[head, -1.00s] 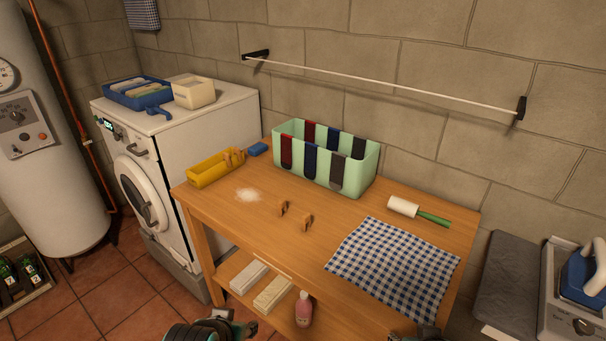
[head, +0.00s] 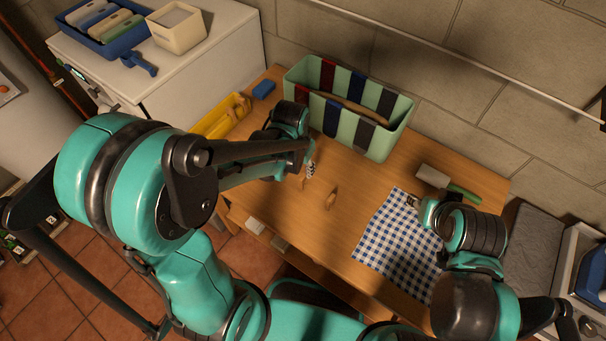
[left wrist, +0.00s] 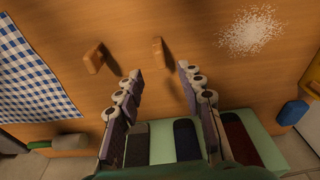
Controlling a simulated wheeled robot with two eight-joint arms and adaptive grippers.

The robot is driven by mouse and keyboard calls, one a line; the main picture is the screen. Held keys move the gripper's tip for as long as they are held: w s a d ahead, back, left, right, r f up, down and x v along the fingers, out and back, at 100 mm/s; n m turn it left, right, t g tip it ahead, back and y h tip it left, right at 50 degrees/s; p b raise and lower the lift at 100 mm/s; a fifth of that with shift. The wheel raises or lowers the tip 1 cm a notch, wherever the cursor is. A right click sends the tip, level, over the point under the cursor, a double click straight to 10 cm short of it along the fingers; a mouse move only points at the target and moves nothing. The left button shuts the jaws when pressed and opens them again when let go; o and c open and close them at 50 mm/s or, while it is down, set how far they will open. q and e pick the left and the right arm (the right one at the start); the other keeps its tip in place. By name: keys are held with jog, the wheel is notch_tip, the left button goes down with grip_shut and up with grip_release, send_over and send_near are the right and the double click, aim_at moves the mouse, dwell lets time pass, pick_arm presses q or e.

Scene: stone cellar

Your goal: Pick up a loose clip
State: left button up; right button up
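Two wooden clips stand on the table. In the left wrist view one clip (left wrist: 159,50) lies ahead of the gap between my fingers, and the other clip (left wrist: 94,58) is to its left. In the head view one clip (head: 331,198) shows just right of my left gripper (head: 310,171); the other is hidden or hard to make out there. My left gripper, also in the wrist view (left wrist: 160,72), is open and empty, with its fingers spread above the table. My right gripper (head: 412,201) is over the checked cloth; its finger state is unclear.
A green basket (head: 375,140) with coloured straps stands at the table's back. A yellow bin (head: 222,118), blue sponge (head: 263,90), checked cloth (head: 385,245) and lint roller (head: 433,176) surround the clips. White powder (left wrist: 252,32) lies nearby. A drying rod crosses the wall.

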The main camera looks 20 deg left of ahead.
aim_at(303, 176)
pick_arm(q)
jog(key=f, duration=0.2)
jog(key=f+b, duration=0.1)
jog(key=f, duration=0.2)
jog(key=w+f+b, duration=0.1)
jog(key=f, duration=0.1)
jog(key=shift+d+f, duration=0.15)
jog(key=shift+d, duration=0.05)
jog(key=c, duration=0.8)
